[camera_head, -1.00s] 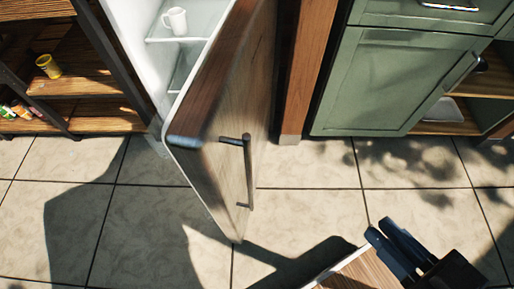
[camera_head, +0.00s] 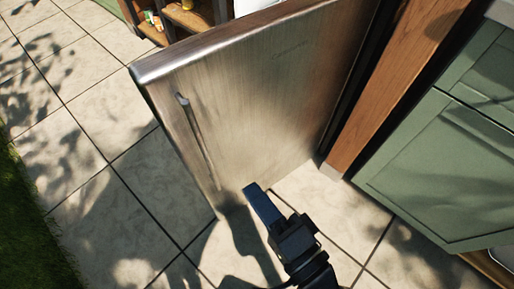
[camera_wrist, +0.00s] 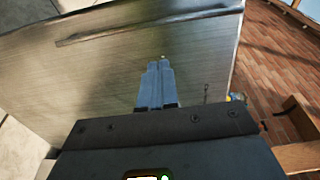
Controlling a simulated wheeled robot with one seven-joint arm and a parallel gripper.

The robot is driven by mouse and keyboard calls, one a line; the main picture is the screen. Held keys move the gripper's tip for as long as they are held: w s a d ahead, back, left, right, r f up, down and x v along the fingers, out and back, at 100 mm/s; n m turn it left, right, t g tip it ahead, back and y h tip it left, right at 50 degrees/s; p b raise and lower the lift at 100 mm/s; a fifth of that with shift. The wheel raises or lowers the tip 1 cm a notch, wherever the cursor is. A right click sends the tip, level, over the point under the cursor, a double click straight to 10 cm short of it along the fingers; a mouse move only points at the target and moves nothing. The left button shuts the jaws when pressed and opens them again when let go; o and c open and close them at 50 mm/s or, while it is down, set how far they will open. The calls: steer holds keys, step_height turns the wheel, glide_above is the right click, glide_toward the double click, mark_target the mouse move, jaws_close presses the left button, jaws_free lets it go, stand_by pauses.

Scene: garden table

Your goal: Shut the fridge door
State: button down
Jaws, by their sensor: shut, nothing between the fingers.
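The fridge door (camera_head: 255,95) stands open in the head view, its brushed-metal outer face turned toward me. Its long bar handle (camera_head: 197,140) runs down the face near the free edge. In the wrist view the door face (camera_wrist: 110,85) fills much of the picture, with the handle (camera_wrist: 150,27) across its top. My gripper (camera_head: 258,200) is shut and empty, in front of the lower part of the door. In the wrist view its fingers (camera_wrist: 157,80) point at the face, away from the handle. I cannot tell whether they touch it. The fridge inside is almost wholly hidden.
A wooden post (camera_head: 395,85) and a green cabinet (camera_head: 435,165) stand right of the door. A wooden shelf (camera_head: 190,18) with small items is behind it at the top. Tiled floor (camera_head: 100,140) lies clear at the left, with grass (camera_head: 25,230) at the edge.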

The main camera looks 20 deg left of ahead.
mark_target(206, 130)
steer(key=p+x, duration=0.3)
steer(key=x, duration=1.1)
steer(key=shift+a, duration=0.1)
steer(key=shift+a, duration=0.1)
